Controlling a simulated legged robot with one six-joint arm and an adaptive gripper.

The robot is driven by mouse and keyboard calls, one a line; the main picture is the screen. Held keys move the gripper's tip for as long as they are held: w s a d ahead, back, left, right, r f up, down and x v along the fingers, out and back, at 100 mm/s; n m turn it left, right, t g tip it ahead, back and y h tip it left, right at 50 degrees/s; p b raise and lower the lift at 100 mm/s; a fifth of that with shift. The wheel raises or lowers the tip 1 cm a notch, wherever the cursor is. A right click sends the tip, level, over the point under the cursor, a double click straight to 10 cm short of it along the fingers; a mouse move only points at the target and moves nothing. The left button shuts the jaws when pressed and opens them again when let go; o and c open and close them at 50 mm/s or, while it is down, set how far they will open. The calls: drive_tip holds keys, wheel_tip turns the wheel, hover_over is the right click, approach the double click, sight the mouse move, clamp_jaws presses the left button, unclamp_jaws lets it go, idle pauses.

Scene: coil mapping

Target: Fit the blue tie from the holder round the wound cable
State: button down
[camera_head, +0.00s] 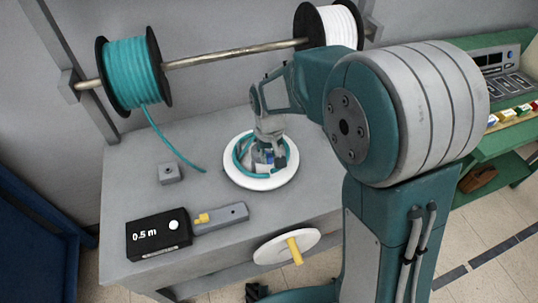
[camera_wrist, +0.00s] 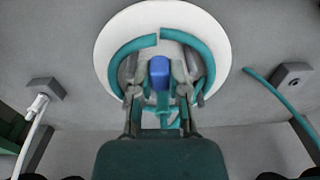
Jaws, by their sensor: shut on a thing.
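The wound teal cable (camera_head: 240,158) lies as a ring on a round white plate (camera_head: 262,185) on the grey bench. In the wrist view, the cable (camera_wrist: 121,64) curves round both sides of my gripper (camera_wrist: 160,82), with a small gap in the ring at the top. My gripper is shut on the blue tie (camera_wrist: 159,70) and points down at the middle of the plate. In the head view, the tie (camera_head: 268,155) shows only as a small blue patch. Whether it touches the cable I cannot tell. I cannot make out the tie's holder.
A teal spool (camera_head: 132,72) and a white spool (camera_head: 334,27) hang on a metal bar (camera_head: 230,53) behind. A loose teal cable end crosses the bench near a small grey block (camera_head: 169,173). A black "0.5 m" box (camera_head: 158,234) and a white handwheel (camera_head: 273,249) are at the front.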

drive_tip(key=shift+f, duration=0.15)
drive_tip(key=shift+f, duration=0.9)
drive_tip(key=shift+f, duration=0.6)
idle(0.7)
drive_tip(key=c, duration=0.5)
unclamp_jaws()
drive_tip(key=shift+c, duration=0.2)
wheel_tip(320, 180, up, 12)
drive_tip(key=shift+f, duration=0.1)
